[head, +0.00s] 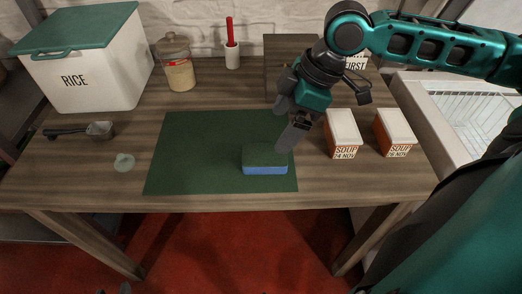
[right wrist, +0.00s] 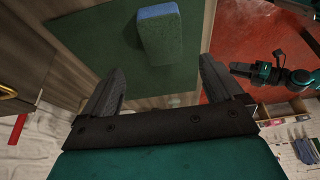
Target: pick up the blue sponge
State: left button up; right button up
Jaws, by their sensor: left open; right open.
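The blue sponge (head: 265,169) has a dark green top and lies flat on a green mat (head: 190,150), near the mat's front right corner. In the right wrist view the sponge (right wrist: 160,32) shows beyond the fingertips, in line with the gap between them. My right gripper (head: 286,142) is open and empty, pointing down just behind and above the sponge. Its spread fingers (right wrist: 162,68) also show in the right wrist view. My left gripper (right wrist: 243,70) is small at the right of the right wrist view, open, away from the sponge.
Two soup boxes (head: 343,135) (head: 395,134) stand right of the mat. A rice bin (head: 85,75), a glass jar (head: 178,65), a red-handled brush in a white holder (head: 232,55) and a scoop (head: 98,130) are left and behind. The mat's left half is clear.

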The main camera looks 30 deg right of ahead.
aim_at(266, 153)
jog(key=x, duration=0.3)
jog(key=shift+a+f+b, duration=0.1)
jog(key=shift+f+b, duration=0.1)
jog(key=shift+b, duration=0.1)
jog(key=shift+w+a+f, duration=0.1)
jog(key=shift+a+f, duration=0.05)
jog(key=shift+f, duration=0.4)
jog(key=b+x, duration=0.2)
jog(key=x, duration=0.2)
jog(key=shift+a+f, duration=0.2)
jog(key=shift+a, duration=0.05)
jog(key=shift+a+f, duration=0.1)
jog(key=shift+f, duration=0.2)
pick_arm(q)
jog(key=shift+w+d+f+h, duration=0.3)
jog(key=shift+w+d, duration=0.25)
jog(key=shift+d, duration=0.15)
jog(key=shift+s+f, duration=0.1)
jog(key=shift+s, duration=0.05)
jog(key=shift+s+p, duration=0.1)
jog(key=shift+p, duration=0.2)
pick_arm(e)
jog(key=shift+f, duration=0.1)
jog(key=c, duration=1)
